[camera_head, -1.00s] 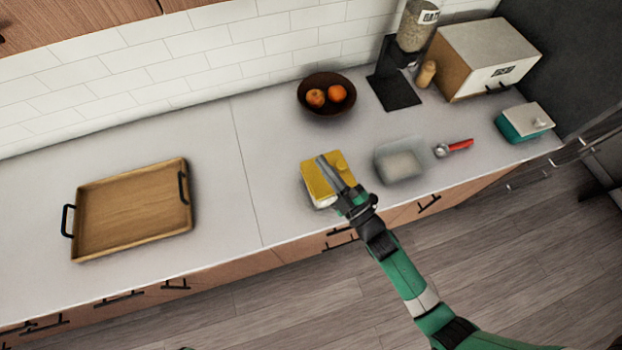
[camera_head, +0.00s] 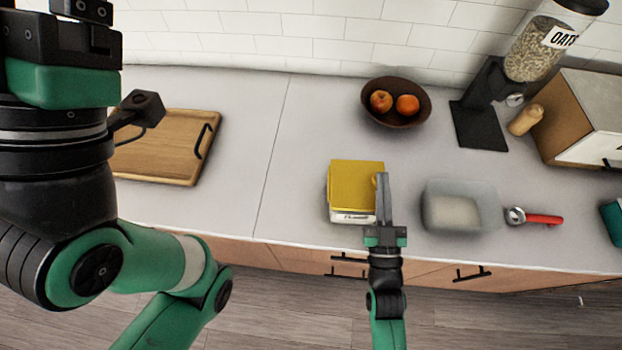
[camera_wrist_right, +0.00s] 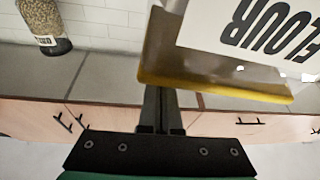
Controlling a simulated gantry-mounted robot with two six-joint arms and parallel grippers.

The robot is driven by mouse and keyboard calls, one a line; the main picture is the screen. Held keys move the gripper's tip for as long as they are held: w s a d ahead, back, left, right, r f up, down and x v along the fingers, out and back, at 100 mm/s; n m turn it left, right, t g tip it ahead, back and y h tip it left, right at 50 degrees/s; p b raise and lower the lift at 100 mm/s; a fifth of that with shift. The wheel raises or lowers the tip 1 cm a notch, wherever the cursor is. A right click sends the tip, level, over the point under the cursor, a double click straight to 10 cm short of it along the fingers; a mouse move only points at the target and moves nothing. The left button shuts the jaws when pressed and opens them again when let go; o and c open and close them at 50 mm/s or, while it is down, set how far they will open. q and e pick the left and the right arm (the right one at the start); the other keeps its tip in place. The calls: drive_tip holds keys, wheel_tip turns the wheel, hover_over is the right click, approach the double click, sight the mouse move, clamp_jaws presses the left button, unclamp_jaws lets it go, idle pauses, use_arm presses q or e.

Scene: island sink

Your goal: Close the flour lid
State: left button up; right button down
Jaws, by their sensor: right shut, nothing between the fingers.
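The flour container shows its yellow lid (camera_head: 354,183) from above in the head view, with a white label (camera_head: 350,217) at its front. The lid lies over the top; I cannot tell whether it is fully seated.
A grey open container (camera_head: 425,205) and a red-handled scoop (camera_head: 540,219) lie to the right. A fruit bowl (camera_head: 396,120) and oats dispenser (camera_head: 535,50) stand behind. A wooden tray (camera_head: 165,160) is partly hidden by my left arm.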

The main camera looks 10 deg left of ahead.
use_arm(q)
drive_tip(key=shift+w+d+f+b, duration=0.15)
drive_tip(key=shift+d+f+b, duration=0.25)
drive_tip(key=shift+f, duration=0.15)
use_arm(e)
drive_tip(key=shift+d+f, duration=0.1)
drive_tip(key=shift+f, duration=0.25)
wheel_tip(320, 180, up, 4)
drive_tip(key=p, duration=0.3)
drive_tip(key=shift+r+p, duration=0.2)
drive_tip(key=shift+p, duration=0.2)
use_arm(q)
wheel_tip(320, 180, up, 4)
drive_tip(key=shift+f, duration=0.15)
use_arm(e)
drive_tip(key=v, duration=1)
drive_tip(key=shift+f, duration=0.1)
